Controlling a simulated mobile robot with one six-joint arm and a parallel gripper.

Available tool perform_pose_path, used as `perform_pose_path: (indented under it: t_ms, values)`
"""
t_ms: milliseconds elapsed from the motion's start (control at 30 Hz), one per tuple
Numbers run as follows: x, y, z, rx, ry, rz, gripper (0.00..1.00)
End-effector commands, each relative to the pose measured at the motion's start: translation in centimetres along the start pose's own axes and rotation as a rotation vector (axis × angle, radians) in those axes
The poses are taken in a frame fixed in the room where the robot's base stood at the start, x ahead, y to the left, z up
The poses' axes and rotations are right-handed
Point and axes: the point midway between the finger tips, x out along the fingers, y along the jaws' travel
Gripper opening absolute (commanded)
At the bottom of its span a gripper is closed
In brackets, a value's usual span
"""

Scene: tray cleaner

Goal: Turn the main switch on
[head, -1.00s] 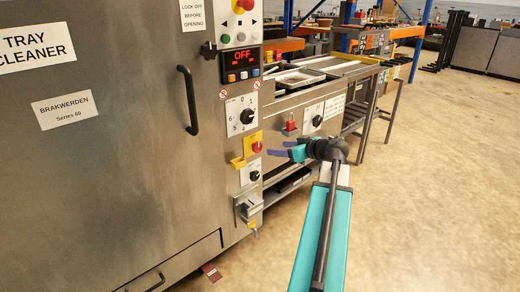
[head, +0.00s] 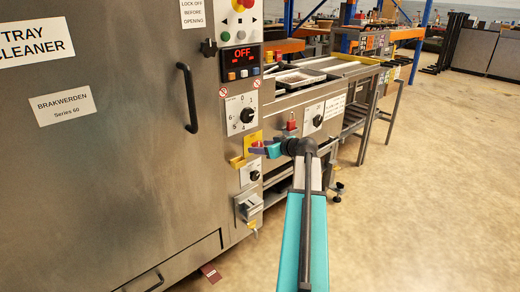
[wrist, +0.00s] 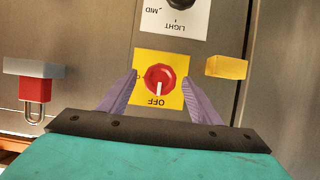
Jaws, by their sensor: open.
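The main switch is a red knob (wrist: 158,79) on a yellow plate (wrist: 144,97). In the wrist view it appears upside down, with its white mark towards the word OFF. In the head view the knob (head: 256,144) is partly hidden by my gripper (head: 257,150). My gripper (wrist: 160,80) is open. Its two purple fingers stand on either side of the knob in the wrist view, with visible space between them and the knob. I cannot tell how far the tips are from the panel.
A red padlock (wrist: 34,92) and a yellow block (wrist: 226,66) flank the switch. A black selector knob (head: 254,175) sits below it in the head view. A door handle (head: 188,97) sticks out left. Floor at right is clear.

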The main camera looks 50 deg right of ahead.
Motion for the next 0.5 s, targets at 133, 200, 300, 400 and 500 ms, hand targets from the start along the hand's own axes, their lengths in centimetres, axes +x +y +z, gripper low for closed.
perform_pose_path:
  t_ms: [133, 200, 300, 400, 500]
  values:
    - [0.63, -0.02, 0.01, 0.000, 0.000, -0.001, 0.58]
    - [0.68, -0.03, 0.01, 0.000, 0.000, 0.000, 0.58]
    - [0.67, -0.03, 0.00, 0.000, 0.000, 0.000, 0.58]
    - [0.66, -0.03, 0.01, 0.000, 0.000, 0.000, 0.58]
    - [0.65, -0.03, 0.01, 0.001, 0.000, 0.000, 0.43]
